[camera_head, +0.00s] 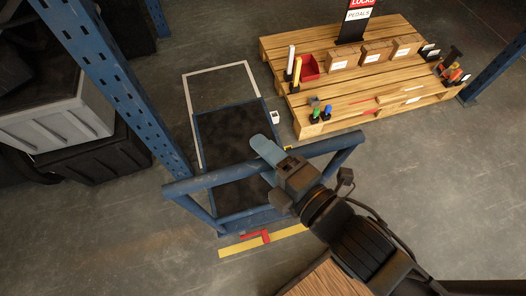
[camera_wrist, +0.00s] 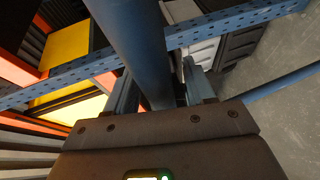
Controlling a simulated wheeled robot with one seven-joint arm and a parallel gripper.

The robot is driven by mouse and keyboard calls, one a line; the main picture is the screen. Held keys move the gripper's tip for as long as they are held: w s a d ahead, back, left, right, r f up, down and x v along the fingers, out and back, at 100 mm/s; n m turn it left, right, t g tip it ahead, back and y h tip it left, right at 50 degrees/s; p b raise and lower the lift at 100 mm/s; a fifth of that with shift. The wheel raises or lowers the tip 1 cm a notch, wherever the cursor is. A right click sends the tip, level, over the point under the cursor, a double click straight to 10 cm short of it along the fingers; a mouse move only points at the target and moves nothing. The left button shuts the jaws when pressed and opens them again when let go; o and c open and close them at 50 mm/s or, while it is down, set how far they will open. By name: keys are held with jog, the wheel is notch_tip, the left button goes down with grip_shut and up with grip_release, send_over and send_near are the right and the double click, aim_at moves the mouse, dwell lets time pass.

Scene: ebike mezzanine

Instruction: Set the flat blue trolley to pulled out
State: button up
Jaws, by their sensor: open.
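The flat blue trolley (camera_head: 228,128) has a dark deck and a raised blue push handle (camera_head: 218,180) at its near end. Its far part lies inside a white outline on the floor, and its near end is close to a yellow floor strip. My gripper (camera_head: 264,162) is at the handle's top bar, near its middle. In the wrist view the blue bar (camera_wrist: 138,45) runs between the two open fingers of my gripper (camera_wrist: 158,90). I cannot tell whether either finger touches the bar. My gripper and arm hide part of the handle and deck.
A blue rack post (camera_head: 125,85) stands close on the left, with grey and black bins (camera_head: 62,118) beyond it. A wooden pallet display (camera_head: 345,85) with boxes is at the upper right. The yellow strip (camera_head: 235,249) and a red mark (camera_head: 262,236) lie on otherwise clear near floor.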

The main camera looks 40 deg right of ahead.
jog(key=s+r, duration=0.1)
jog(key=s, duration=0.6)
jog(key=shift+d+r+b, duration=0.15)
jog(key=shift+d+b, duration=0.15)
jog(key=shift+b, duration=0.1)
